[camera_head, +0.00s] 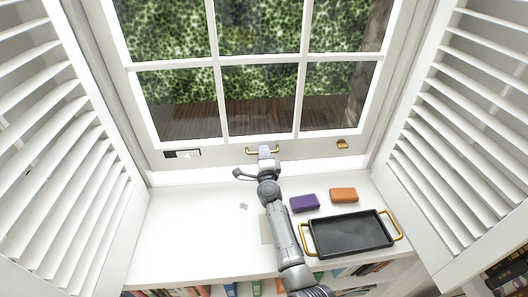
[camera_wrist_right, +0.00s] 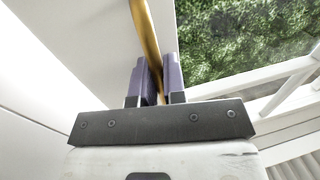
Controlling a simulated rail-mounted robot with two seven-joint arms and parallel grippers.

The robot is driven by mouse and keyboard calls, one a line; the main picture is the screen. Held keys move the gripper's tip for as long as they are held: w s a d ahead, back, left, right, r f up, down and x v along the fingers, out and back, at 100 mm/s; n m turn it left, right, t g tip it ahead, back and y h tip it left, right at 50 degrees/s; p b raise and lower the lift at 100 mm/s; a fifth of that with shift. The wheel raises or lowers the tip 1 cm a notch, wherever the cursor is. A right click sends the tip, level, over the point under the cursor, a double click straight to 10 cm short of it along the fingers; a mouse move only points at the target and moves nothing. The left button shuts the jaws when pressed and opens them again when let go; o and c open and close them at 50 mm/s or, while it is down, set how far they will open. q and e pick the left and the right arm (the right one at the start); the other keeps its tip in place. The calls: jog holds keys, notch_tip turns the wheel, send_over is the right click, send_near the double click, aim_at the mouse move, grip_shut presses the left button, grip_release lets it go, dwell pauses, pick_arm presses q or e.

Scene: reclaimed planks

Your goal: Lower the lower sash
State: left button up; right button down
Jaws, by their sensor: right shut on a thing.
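The lower sash (camera_head: 222,152) is a white window frame with several panes, and greenery shows through its glass. A brass handle (camera_head: 249,152) is fixed on its bottom rail, near the middle. My right gripper (camera_head: 264,151) reaches up to this handle from the front. In the right wrist view the brass handle (camera_wrist_right: 146,30) runs between the two purple-grey fingers of the right gripper (camera_wrist_right: 158,78), which is shut on it. A pale strip shows below the bottom rail; I cannot tell how large any gap is. My left gripper is not in view.
A black tray (camera_head: 350,234) with brass handles, a purple block (camera_head: 304,203) and an orange block (camera_head: 343,195) lie on the white ledge (camera_head: 190,225), right of my arm. White louvred shutters (camera_head: 45,150) flank the window. The ledge's left side is mostly clear.

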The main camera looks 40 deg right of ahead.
jog(key=shift+r, duration=0.15)
jog(key=c, duration=1.2)
grip_release()
jog(key=p+v, duration=0.3)
jog(key=v, duration=1)
jog(key=shift+s+a+p, duration=0.2)
jog(key=shift+s+p, duration=0.15)
jog(key=shift+c, duration=0.2)
